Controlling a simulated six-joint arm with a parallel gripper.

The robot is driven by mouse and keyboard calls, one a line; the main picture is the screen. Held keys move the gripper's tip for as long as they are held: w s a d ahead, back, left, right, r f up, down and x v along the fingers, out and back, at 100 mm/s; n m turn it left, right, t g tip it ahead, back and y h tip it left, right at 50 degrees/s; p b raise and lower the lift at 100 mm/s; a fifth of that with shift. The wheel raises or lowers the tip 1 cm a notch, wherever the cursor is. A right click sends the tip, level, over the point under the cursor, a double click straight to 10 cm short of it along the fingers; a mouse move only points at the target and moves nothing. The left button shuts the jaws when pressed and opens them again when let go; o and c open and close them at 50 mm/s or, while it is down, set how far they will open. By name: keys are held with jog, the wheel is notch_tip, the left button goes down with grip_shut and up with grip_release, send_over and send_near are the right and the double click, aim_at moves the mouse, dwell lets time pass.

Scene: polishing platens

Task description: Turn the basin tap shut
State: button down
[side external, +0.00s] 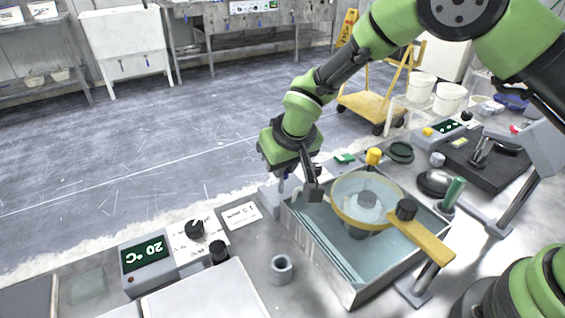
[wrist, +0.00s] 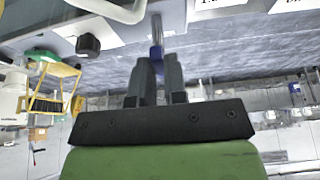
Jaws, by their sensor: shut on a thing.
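The metal basin (side external: 316,252) holds water and stands on the bench in the side view. The tap (side external: 297,194) is at its back left corner, with a pale curved spout over the rim. My gripper (side external: 283,178) points down at the tap from above. In the wrist view the two dark fingers of my gripper (wrist: 157,72) are closed on the blue tap handle (wrist: 157,54), with a grey metal stem running past it. Most of the handle is hidden between the fingers. I cannot tell how far it is turned or whether water runs.
A yellow-rimmed round disc (side external: 345,215) with a yellow arm (side external: 424,240) lies over the basin. A display unit (side external: 148,255) reading 20 °C and black knobs (side external: 195,229) stand left. A metal ring (side external: 281,267) stands in front. Bench behind the tap is narrow.

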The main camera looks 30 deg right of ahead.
jog(key=c, duration=1.2)
grip_release()
jog(key=shift+o, duration=0.2)
jog(key=v, duration=1)
jog(key=s+d+r+m, duration=0.1)
jog(key=s+d+r, duration=0.35)
jog(key=r, duration=0.35)
jog(key=s+d+r+m+t+y, duration=0.1)
jog(key=s+d+r, duration=0.1)
jog(key=s, duration=0.7)
jog(key=s+d+r+m+t+y, duration=0.1)
jog(key=s+d+r, duration=0.2)
jog(key=s, duration=0.6)
jog(key=shift+s+d+m+t, duration=0.3)
jog(key=shift+d+m, duration=0.1)
jog(key=shift+d, duration=0.5)
